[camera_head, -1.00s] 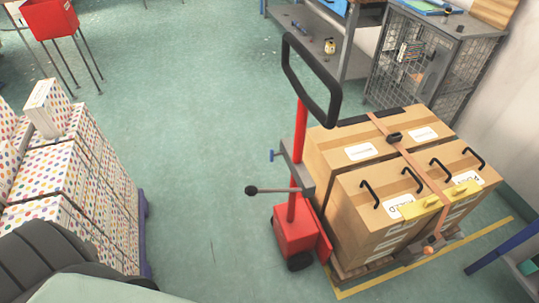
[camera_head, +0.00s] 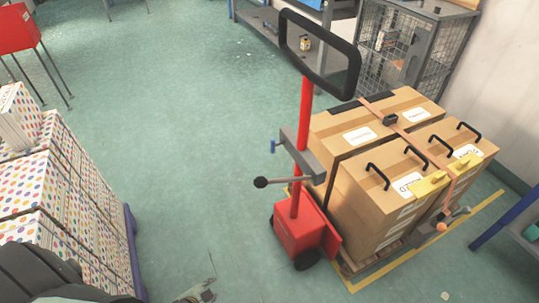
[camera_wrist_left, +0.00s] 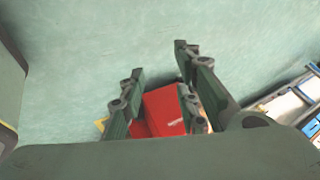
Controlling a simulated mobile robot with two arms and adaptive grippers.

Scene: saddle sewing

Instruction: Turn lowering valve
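A red pallet jack (camera_head: 298,231) with a black loop handle stands in front of a loaded pallet. On its red mast are a lever with a black ball end (camera_head: 260,182), pointing left, and a small blue part (camera_head: 274,147) above it. I cannot tell which is the lowering valve. My left gripper (camera_head: 206,293) shows only partly at the bottom edge, left of the jack and apart from it. In the left wrist view my left gripper (camera_wrist_left: 158,88) has its fingers apart and empty, with a red body (camera_wrist_left: 165,110) beyond them. My right gripper is not in view.
Strapped cardboard boxes (camera_head: 385,195) with black handles fill the pallet. A stack of dotted boxes (camera_head: 50,185) stands at left. A wire cage cabinet (camera_head: 410,50) is at the back. The green floor between the dotted boxes and the jack is clear.

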